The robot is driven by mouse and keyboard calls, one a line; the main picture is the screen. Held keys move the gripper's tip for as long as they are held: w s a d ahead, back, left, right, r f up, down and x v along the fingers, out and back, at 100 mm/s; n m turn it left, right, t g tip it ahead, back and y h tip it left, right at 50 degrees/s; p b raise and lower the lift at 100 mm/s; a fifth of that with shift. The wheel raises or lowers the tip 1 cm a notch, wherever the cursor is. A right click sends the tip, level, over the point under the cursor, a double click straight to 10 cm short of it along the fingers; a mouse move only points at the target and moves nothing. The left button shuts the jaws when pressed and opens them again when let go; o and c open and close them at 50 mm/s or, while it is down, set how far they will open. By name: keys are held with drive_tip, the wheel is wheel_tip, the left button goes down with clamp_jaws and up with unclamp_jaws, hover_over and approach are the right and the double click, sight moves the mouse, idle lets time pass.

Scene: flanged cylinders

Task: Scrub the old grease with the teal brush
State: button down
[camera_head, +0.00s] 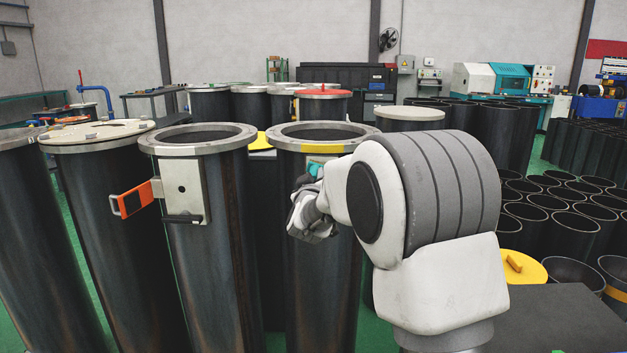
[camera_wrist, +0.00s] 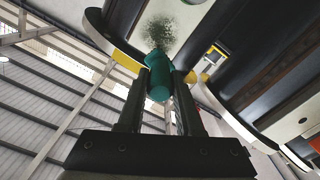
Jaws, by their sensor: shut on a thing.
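My gripper (camera_wrist: 159,80) is shut on the teal brush (camera_wrist: 157,90), whose body sits between the two dark fingers in the wrist view. The old grease (camera_wrist: 174,32) is a dark speckled patch on a pale surface, just beyond the brush's far end. I cannot tell whether the brush touches it. In the head view, a bit of the brush (camera_head: 315,169) shows at my gripper, by the flanged cylinder with a yellow rim mark (camera_head: 320,138). My wrist hides most of the brush, the fingers and the grease there.
A flanged cylinder with a pale plate (camera_head: 182,190) stands to the left, beside an orange handle (camera_head: 133,200). More cylinders (camera_head: 90,135) crowd the left and back. A yellow lid (camera_head: 517,268) and several open tubes (camera_head: 545,203) are at the right.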

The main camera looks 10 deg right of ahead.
drive_tip(key=shift+w, duration=0.3)
drive_tip(key=shift+w+d, duration=0.25)
drive_tip(key=shift+w, duration=0.65)
idle(0.8)
drive_tip(key=shift+s+f, duration=0.1)
drive_tip(key=shift+f, duration=1)
drive_tip(key=shift+f, duration=1.1)
drive_tip(key=shift+f, duration=1.1)
